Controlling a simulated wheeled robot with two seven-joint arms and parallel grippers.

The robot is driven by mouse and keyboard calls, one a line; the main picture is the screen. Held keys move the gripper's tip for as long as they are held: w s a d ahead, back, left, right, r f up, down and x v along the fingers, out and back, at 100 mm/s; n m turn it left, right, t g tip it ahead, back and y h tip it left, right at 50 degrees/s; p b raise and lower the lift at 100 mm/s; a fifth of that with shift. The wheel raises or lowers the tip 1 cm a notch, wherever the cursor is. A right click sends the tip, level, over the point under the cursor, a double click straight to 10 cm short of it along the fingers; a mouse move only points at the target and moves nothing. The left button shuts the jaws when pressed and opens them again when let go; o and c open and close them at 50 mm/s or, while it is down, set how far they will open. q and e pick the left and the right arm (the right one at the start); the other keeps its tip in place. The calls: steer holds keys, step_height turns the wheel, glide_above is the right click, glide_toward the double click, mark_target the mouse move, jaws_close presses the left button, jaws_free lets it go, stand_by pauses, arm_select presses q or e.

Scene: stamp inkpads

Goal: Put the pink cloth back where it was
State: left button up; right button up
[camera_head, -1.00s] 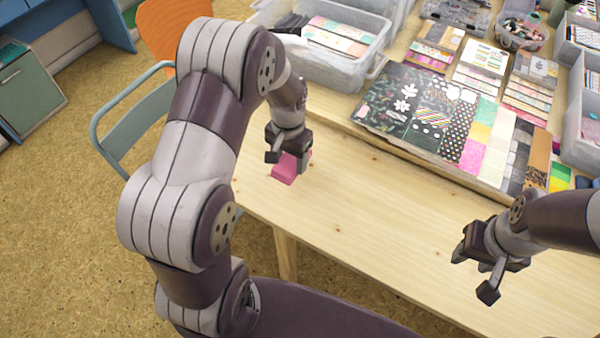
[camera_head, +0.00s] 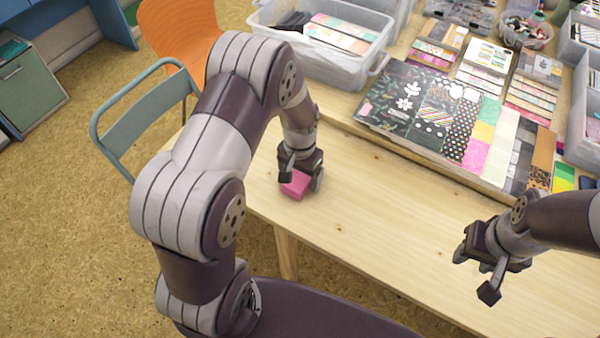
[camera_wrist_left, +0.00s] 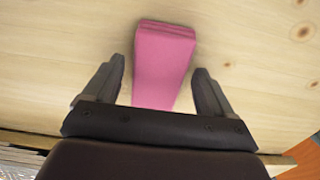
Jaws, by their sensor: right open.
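The pink cloth (camera_head: 296,186), a folded block, is at the left part of the wooden table, near its front edge. My left gripper (camera_head: 303,174) is over it, pointing down. In the left wrist view the cloth (camera_wrist_left: 162,65) lies between the two spread fingers (camera_wrist_left: 160,85), with a gap on each side. It looks to be resting on the table, but its underside is hidden. My right gripper (camera_head: 475,272) is open and empty over the right front part of the table.
A clear bin (camera_head: 335,68) with patterned papers stands behind the left gripper. A board of patterned sheets (camera_head: 412,112) and several paper packs fill the back. The table's front middle (camera_head: 380,220) is bare.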

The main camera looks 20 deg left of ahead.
mark_target(300, 177)
arm_select(q)
step_height(300, 177, up, 12)
steer(key=p, duration=0.1)
steer(key=s+d+r+n+t, duration=0.1)
steer(key=s+d+r, duration=0.1)
steer(key=s, duration=1)
steer(key=shift+s+r, duration=0.2)
steer(key=shift+r, duration=0.15)
steer(key=shift+d, duration=0.1)
